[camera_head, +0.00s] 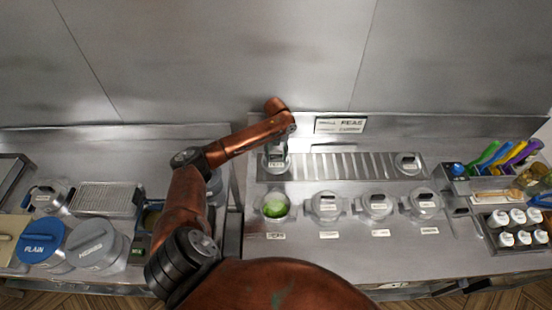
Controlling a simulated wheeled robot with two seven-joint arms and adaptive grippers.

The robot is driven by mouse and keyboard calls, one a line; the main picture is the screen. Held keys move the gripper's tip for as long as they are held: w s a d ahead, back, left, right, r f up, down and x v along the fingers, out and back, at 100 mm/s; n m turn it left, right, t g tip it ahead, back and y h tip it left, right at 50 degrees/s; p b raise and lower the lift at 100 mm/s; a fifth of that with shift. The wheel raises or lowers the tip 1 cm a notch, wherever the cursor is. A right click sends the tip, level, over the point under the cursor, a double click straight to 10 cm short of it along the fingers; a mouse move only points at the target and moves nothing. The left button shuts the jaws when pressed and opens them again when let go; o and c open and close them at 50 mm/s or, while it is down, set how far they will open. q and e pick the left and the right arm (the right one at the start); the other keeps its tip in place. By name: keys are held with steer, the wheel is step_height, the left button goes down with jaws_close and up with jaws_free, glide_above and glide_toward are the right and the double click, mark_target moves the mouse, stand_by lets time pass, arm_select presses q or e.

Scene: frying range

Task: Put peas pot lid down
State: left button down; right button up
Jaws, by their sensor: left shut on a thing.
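The peas pot (275,206) stands uncovered on the steel counter, with green contents showing inside. Its round metal lid (284,168) is at the left end of the ribbed metal rack (340,165), behind the pot. My left gripper (277,155) points down over the lid and is shut on it. I cannot tell whether the lid touches the rack or is just above it. The gripper and arm partly hide the lid. My right gripper is not in view.
Several lidded pots (327,206) stand in a row right of the peas pot. Another lid (408,163) lies at the rack's right end. The rack's middle is clear. A sign (340,125) stands behind it. Squeeze bottles (520,217) and colored-handled utensils (505,152) are at right.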

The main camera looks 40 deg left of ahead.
mark_target(276, 156)
arm_select(q)
steer(key=shift+f, duration=1.15)
steer(key=shift+f, duration=0.15)
steer(key=c, duration=1.1)
jaws_free()
steer(key=shift+c, duration=0.2)
step_height(276, 156, up, 12)
steer(key=b, duration=0.1)
